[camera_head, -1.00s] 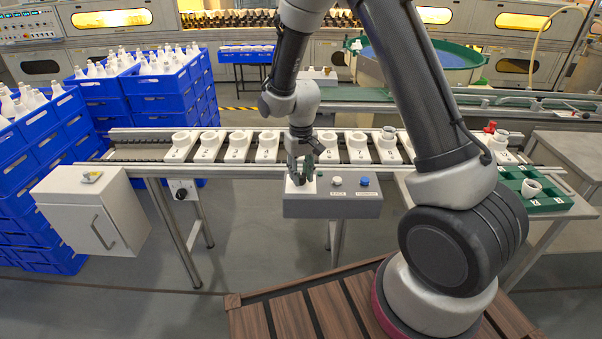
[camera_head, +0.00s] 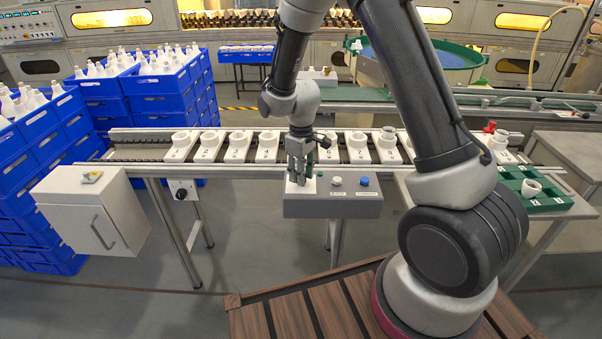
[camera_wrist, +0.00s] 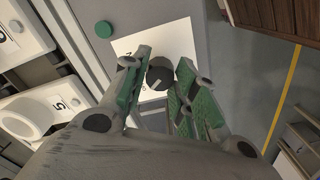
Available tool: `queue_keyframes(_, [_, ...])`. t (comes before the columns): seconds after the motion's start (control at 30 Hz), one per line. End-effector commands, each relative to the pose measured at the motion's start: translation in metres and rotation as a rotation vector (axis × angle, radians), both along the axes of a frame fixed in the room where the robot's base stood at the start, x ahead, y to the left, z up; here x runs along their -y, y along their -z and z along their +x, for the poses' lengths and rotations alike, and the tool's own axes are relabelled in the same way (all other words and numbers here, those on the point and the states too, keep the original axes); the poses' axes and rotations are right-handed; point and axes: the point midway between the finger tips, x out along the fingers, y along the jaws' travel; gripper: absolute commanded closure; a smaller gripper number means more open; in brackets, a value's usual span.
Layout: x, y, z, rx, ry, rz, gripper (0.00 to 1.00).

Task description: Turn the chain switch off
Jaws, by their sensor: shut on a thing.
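The chain switch (camera_wrist: 160,74) is a round dark knob with a light pointer mark, on a white label plate (camera_wrist: 180,42) in the wrist view. The plate is on the grey control box (camera_head: 330,207), at the front of the conveyor in the head view. My gripper (camera_head: 297,180) points down at the left end of this box. Its green-padded fingers (camera_wrist: 160,78) are shut on the knob, one on each side. In the head view the fingers hide the knob.
A white button (camera_head: 337,181) and a blue button (camera_head: 364,182) sit right of my gripper on the box. White numbered holders (camera_head: 268,148) line the conveyor behind it. A white cabinet (camera_head: 85,210) stands at the left, and a green tray (camera_head: 545,204) at the right.

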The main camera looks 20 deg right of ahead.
Motion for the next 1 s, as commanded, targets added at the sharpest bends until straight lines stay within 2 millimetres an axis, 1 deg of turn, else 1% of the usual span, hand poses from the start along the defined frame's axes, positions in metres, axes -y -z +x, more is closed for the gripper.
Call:
queue_keyframes(0.33, [0.0,0.0,0.0,0.001,-0.003,0.0,0.95])
queue_keyframes(0.37, [0.0,0.0,0.0,0.001,-0.003,0.0,0.7])
queue_keyframes(0.43, [0.0,0.0,0.0,0.001,-0.003,0.0,0.57])
queue_keyframes(0.47, [0.0,0.0,0.0,0.001,-0.003,0.0,0.52])
queue_keyframes(0.57, [0.0,-0.001,0.0,0.001,-0.003,0.0,0.52])
queue_keyframes(0.63, [0.0,-0.005,0.001,0.002,-0.003,0.0,0.52])
queue_keyframes(0.67, [0.0,-0.008,0.001,0.004,-0.003,0.0,0.5])
queue_keyframes(0.77, [0.0,-0.024,0.002,0.007,-0.003,0.001,0.49])
queue_keyframes(1.0, [0.0,-0.077,0.002,0.007,-0.003,0.001,0.49])
